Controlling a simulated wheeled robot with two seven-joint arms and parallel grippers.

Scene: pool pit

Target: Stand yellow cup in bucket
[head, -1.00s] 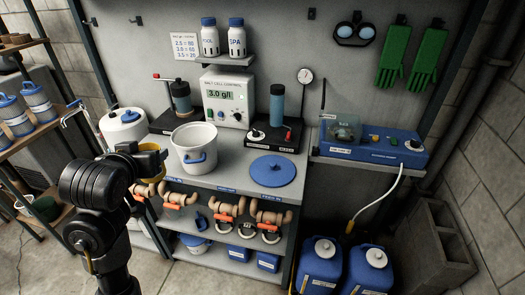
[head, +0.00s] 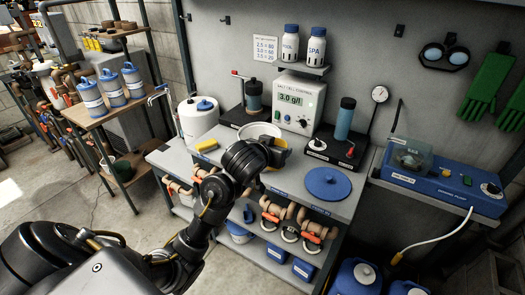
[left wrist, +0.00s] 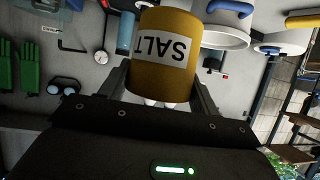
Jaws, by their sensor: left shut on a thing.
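The yellow cup labelled SALT (left wrist: 162,55) is between the fingers of my left gripper (left wrist: 160,88) in the left wrist view. That view is upside down, like the cup's label, so the cup looks upright. In the head view my left gripper (head: 272,153) is in front of the white bucket (head: 259,129) and hides most of it; only a bit of the cup (head: 276,142) shows. The bucket also shows behind the cup in the left wrist view (left wrist: 226,37). I cannot tell the exact gap between cup and bucket. My right gripper is out of view.
A yellow sponge-like block (head: 207,145) and a white tank (head: 197,120) are left of the bucket. A blue round lid (head: 327,183) lies on the bench to the right. The salt cell control box (head: 299,103) stands behind. The bench beside the lid is free.

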